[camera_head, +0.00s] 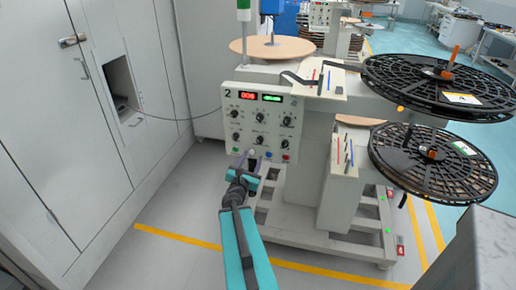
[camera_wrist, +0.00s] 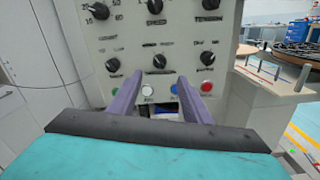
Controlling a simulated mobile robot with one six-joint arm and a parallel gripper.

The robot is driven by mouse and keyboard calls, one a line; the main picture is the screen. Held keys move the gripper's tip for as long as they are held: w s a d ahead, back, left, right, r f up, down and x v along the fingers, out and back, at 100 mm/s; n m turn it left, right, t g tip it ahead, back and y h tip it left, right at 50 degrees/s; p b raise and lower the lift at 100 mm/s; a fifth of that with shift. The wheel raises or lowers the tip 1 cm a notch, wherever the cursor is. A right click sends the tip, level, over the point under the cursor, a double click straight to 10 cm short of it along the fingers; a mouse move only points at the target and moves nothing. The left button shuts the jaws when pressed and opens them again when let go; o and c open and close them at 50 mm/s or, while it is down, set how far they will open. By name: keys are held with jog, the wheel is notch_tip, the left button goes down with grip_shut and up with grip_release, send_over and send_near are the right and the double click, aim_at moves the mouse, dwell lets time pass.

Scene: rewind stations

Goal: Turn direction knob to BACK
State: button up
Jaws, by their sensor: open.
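The control panel (camera_head: 249,127) of station 2 carries two rows of black knobs below a red and a green display. In the wrist view the lower row shows a left knob (camera_wrist: 112,65), a middle knob (camera_wrist: 159,61) and a right knob (camera_wrist: 207,58). Their labels are too blurred to tell which is the direction knob. My gripper (camera_wrist: 159,80) is open and empty, its two purple fingers pointing at the panel just below the middle knob, either side of the white and blue buttons. In the head view my gripper (camera_head: 253,164) is at the panel's lower edge.
A green button (camera_wrist: 116,91), white button (camera_wrist: 147,89), blue button (camera_wrist: 174,88) and red button (camera_wrist: 205,87) line the panel's bottom. Black reels (camera_head: 432,165) stand at the right. Grey cabinets (camera_head: 62,130) stand at the left. A yellow floor line (camera_head: 190,240) crosses open floor.

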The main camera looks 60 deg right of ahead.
aim_at(259, 142)
jog(key=shift+b+x, duration=1.1)
jog(key=shift+b, duration=1.05)
jog(key=d+b, duration=0.1)
jog(key=b, duration=0.1)
jog(key=shift+w+f+b, duration=0.15)
jog(key=shift+b, duration=0.2)
jog(key=shift+p+x, duration=0.75)
jog(key=shift+x, duration=3.45)
